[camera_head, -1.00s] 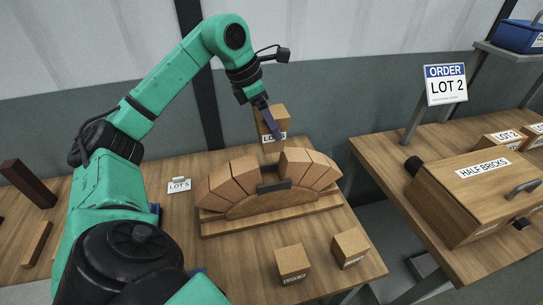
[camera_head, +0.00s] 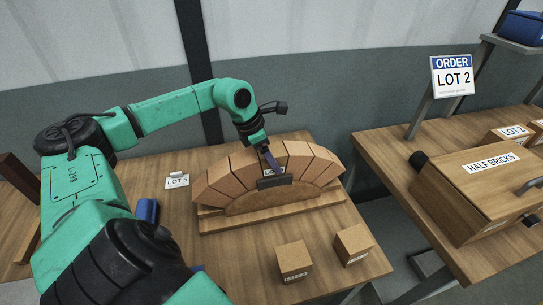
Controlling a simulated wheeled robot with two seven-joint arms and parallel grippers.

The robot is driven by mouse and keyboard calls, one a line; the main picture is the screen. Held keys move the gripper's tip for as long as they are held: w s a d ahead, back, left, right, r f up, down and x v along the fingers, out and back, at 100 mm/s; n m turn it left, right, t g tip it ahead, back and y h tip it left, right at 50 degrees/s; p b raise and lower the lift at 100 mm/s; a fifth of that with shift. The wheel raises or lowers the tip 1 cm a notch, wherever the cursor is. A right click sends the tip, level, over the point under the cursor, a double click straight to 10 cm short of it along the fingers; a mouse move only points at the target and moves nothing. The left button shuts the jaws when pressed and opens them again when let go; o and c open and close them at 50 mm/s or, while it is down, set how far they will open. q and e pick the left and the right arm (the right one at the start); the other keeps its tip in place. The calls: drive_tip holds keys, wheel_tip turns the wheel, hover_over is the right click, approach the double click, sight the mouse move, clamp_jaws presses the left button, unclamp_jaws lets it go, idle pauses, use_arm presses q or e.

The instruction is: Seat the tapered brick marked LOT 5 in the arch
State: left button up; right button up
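The tapered brick (camera_head: 277,152) sits in the gap at the top of the arch (camera_head: 222,179), between the left and right rows of bricks. Its white label shows only in part, behind my finger and just above a dark plate. My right gripper is not in view.
The arch rests on a wooden centring (camera_head: 270,201) with a dark plate (camera_head: 274,182) in front. Two loose blocks (camera_head: 293,260) (camera_head: 352,244) stand at the table's front right. A LOT 5 card (camera_head: 177,181) stands left. A HALF BRICKS box (camera_head: 480,190) and an ORDER LOT 2 sign (camera_head: 453,77) are right.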

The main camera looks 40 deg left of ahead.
use_arm(q)
drive_tip(key=shift+o, duration=0.7)
drive_tip(key=shift+r, duration=0.2)
drive_tip(key=shift+s+a+r, duration=0.1)
drive_tip(key=shift+a+r, duration=0.05)
drive_tip(key=b+v, duration=0.3)
drive_tip(key=v, duration=0.7)
drive_tip(key=shift+s+r, duration=0.1)
drive_tip(key=shift+r, duration=0.15)
drive_tip(key=shift+s+r+b, duration=0.15)
drive_tip(key=shift+r+b, duration=0.15)
drive_tip(key=shift+r, duration=0.2)
